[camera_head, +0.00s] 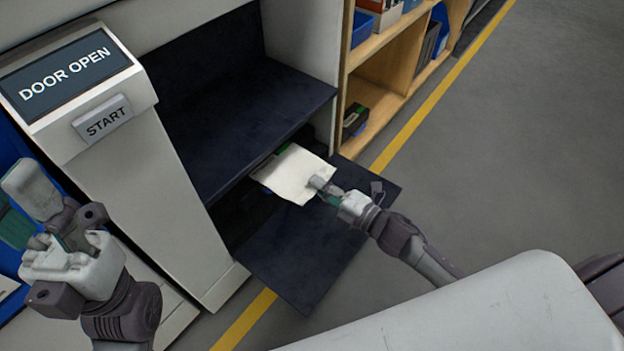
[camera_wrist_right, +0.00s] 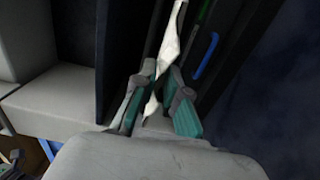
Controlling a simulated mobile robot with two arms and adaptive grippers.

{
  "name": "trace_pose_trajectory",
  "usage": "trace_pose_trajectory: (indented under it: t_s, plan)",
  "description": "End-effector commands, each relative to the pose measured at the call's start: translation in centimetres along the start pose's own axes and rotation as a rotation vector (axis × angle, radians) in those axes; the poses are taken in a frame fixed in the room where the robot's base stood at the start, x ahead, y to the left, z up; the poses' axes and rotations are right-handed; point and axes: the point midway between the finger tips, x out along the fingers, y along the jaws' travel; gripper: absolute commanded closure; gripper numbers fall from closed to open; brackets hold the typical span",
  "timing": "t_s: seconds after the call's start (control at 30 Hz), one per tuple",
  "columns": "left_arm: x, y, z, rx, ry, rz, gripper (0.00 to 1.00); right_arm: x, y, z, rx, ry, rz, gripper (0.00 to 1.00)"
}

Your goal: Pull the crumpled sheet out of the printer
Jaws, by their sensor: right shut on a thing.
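The crumpled sheet (camera_head: 291,173) is off-white and juts out of the printer's low opening, over the dark lowered door flap (camera_head: 305,258). Its far end lies in the shadow under the dark shelf. My right gripper (camera_head: 325,190) is shut on the sheet's near right edge. In the right wrist view, the sheet (camera_wrist_right: 170,45) is a narrow pale strip seen edge-on, running between the fingers of my right gripper (camera_wrist_right: 160,85). My left gripper (camera_head: 65,215) is raised at the left, in front of the printer and away from the sheet; its finger gap is not clear.
The printer's panel (camera_head: 68,76) reads "DOOR OPEN", above a START button (camera_head: 103,118). The dark shelf (camera_head: 240,110) overhangs the opening. A wooden shelf unit (camera_head: 385,75) with boxes stands to the right. Grey floor beyond the yellow line (camera_head: 440,90) is clear.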

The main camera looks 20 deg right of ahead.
Motion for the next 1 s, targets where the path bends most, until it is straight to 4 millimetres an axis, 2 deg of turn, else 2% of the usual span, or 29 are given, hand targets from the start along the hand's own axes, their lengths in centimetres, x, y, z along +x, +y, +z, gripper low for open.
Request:
trace_pose_trajectory:
  t_s: [0.8,1.0]
  plan:
    - [-0.6,0.0,-0.1,-0.005,-0.045,-0.021,0.60,-6.6,0.1,0.0,0.001,0.000,-0.001,1.00]
    - [-0.8,0.0,-0.1,-0.005,-0.052,-0.023,0.60,-7.5,0.1,0.0,0.000,0.000,0.001,1.00]
